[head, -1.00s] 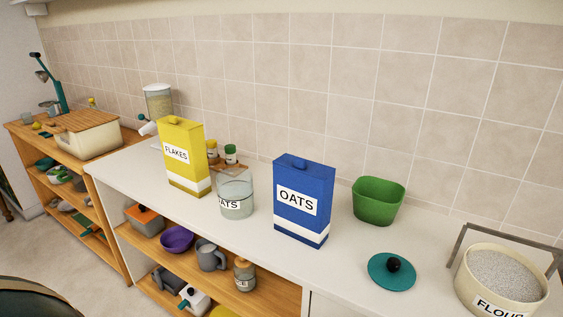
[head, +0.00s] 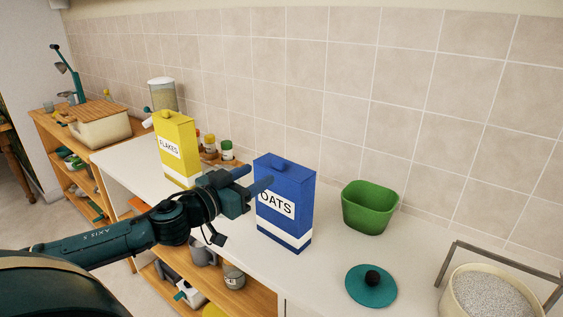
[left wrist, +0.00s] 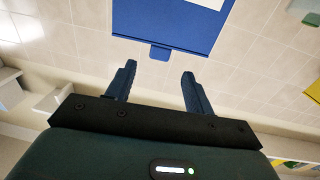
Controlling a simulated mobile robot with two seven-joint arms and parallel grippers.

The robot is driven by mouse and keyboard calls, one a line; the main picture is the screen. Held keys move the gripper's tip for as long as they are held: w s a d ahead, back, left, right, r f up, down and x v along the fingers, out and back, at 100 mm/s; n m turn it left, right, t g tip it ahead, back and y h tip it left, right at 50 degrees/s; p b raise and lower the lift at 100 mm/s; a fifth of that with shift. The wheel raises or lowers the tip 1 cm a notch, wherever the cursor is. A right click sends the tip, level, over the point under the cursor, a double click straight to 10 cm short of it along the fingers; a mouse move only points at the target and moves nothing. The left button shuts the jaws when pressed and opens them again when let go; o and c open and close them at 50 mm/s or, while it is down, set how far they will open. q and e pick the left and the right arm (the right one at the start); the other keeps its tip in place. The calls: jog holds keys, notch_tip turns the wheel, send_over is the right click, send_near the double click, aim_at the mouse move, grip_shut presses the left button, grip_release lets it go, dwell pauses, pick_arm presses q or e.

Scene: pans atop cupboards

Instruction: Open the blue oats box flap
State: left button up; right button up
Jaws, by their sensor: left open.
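The blue oats box (head: 296,190) stands upright on the white counter, with a small tab (head: 281,162) on its closed top. My left gripper (head: 257,180) is open and empty. In the head view its fingers overlap the box's upper left front and hide part of the label. In the left wrist view the box (left wrist: 165,22) appears upside down with its tab (left wrist: 159,53) just beyond and between the two open fingers (left wrist: 159,72). I see a gap there, and no clear contact. My right gripper is not in view.
A yellow flakes box (head: 175,145) stands to the left. A green bowl (head: 369,208) is right of the oats box.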

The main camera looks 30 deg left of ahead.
aim_at(276, 162)
pick_arm(q)
jog(key=w+p, duration=0.1)
jog(key=w, duration=0.4)
jog(key=w+d+p, duration=0.1)
jog(key=w, duration=0.1)
jog(key=shift+w+d+r+p, duration=0.1)
jog(key=shift+w+r+p, duration=0.1)
jog(key=shift+w+p, duration=0.1)
jog(key=shift+w+d+f+p, duration=0.1)
jog(key=shift+w+p, duration=0.05)
jog(key=shift+w, duration=0.35)
jog(key=shift+w+d+f+p, duration=0.1)
jog(key=shift+w+p, duration=0.05)
jog(key=shift+w, duration=0.35)
jog(key=shift+c, duration=0.5)
jog(key=c, duration=0.9)
